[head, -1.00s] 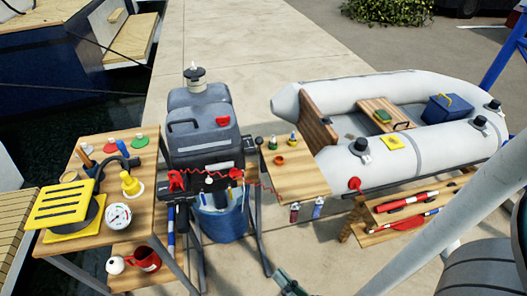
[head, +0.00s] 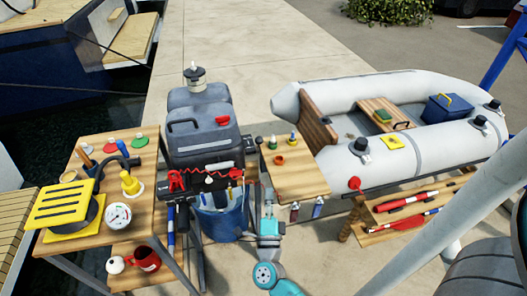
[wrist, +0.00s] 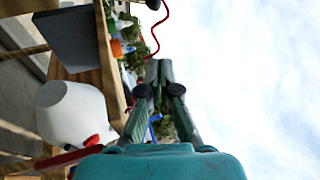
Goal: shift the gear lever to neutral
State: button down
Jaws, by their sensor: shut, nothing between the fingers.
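The outboard motor (head: 203,140) is grey, with a red cap on top, and stands upright in the middle of the head view. A small black knob (head: 259,140) at its right side looks like the gear lever; its setting cannot be read. In the wrist view a black knob (wrist: 153,4) at the top edge may be the same lever. My gripper (head: 266,192) is below and in front of that knob, between the motor and the small right table. In the wrist view my gripper (wrist: 158,70) has its fingertips together and holds nothing, apart from the knob.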

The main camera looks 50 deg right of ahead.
jog(key=shift+w+d+m+g+h, duration=0.5)
jog(key=shift+w+d+m+g, duration=0.4)
jog(key=shift+d+m, duration=0.25)
jog(key=x, duration=1)
jog(key=shift+w+d+r, duration=0.1)
jog(key=shift+w+r, duration=0.1)
jog(key=shift+w, duration=0.45)
jog(key=shift+w+d+r, duration=0.1)
jog(key=shift+w+r, duration=0.05)
jog(key=shift+w, duration=0.5)
jog(key=shift+w+r, duration=0.2)
jog(key=shift+w, duration=0.45)
jog(key=shift+r, duration=0.15)
